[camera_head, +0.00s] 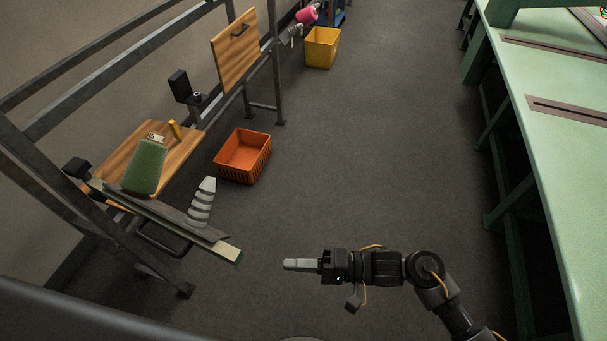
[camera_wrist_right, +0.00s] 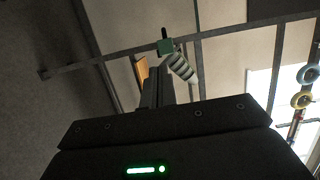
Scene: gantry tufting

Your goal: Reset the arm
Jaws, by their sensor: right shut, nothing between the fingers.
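My right arm comes in from the lower right in the head view. Its gripper (camera_head: 300,265) is shut and empty, held out over the bare floor and pointing left. In the right wrist view the shut fingers (camera_wrist_right: 159,86) point up the picture toward the metal frame, apart from it. My left gripper is not in view.
A metal frame (camera_head: 141,249) on the left carries a wooden board (camera_head: 186,152), a green object (camera_head: 145,166) and a grey ribbed piece (camera_head: 201,203). An orange basket (camera_head: 243,157) and yellow bin (camera_head: 322,48) stand on the floor. A green table (camera_head: 545,75) lies right.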

